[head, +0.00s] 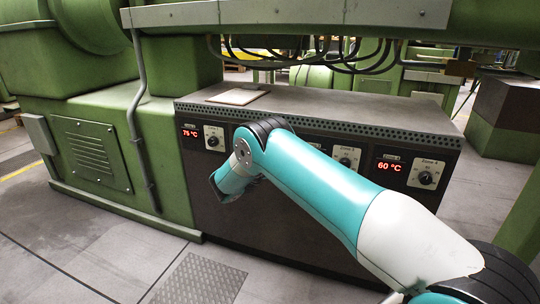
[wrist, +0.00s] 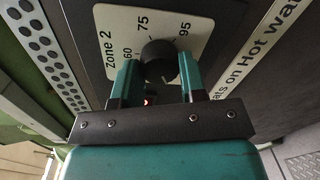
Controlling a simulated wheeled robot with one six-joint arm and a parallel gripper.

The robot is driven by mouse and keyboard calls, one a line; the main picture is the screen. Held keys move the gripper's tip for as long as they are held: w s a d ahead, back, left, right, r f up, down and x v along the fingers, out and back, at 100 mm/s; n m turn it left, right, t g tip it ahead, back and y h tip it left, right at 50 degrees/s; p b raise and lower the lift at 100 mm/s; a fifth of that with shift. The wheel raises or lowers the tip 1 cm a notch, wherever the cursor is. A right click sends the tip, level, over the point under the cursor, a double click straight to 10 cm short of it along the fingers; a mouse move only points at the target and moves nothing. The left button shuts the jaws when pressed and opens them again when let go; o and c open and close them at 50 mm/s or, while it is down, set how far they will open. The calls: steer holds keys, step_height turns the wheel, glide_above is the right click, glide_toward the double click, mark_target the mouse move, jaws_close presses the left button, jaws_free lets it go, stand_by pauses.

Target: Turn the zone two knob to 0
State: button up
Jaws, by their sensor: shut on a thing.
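The zone two knob (wrist: 159,57) is a round black knob on a pale dial plate (wrist: 112,40) marked "Zone 2", with 60, 75 and 95 around it. My gripper (wrist: 158,72) has its two teal fingers on either side of the knob, shut on it. I cannot tell clearly where the knob's pointer stands, and no 0 mark shows. A small red glow (wrist: 147,102) shows between the fingers below the knob. In the head view my arm hides the zone two knob and its display.
The dark control cabinet (head: 300,235) also bears a left knob (head: 212,141) beside a 75 °C display (head: 190,133), a third knob (head: 345,161), and the zone 4 knob (head: 426,178) beside a 60 °C display (head: 389,167). Cables (head: 300,55) hang above it. The floor in front is clear.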

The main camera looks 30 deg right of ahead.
steer(key=shift+s+d+f, duration=0.1)
steer(key=shift+d, duration=0.05)
steer(key=o, duration=0.9)
steer(key=b+v, duration=1.2)
steer(key=v, duration=0.5)
steer(key=shift+s+a, duration=0.15)
steer(key=shift+a, duration=0.1)
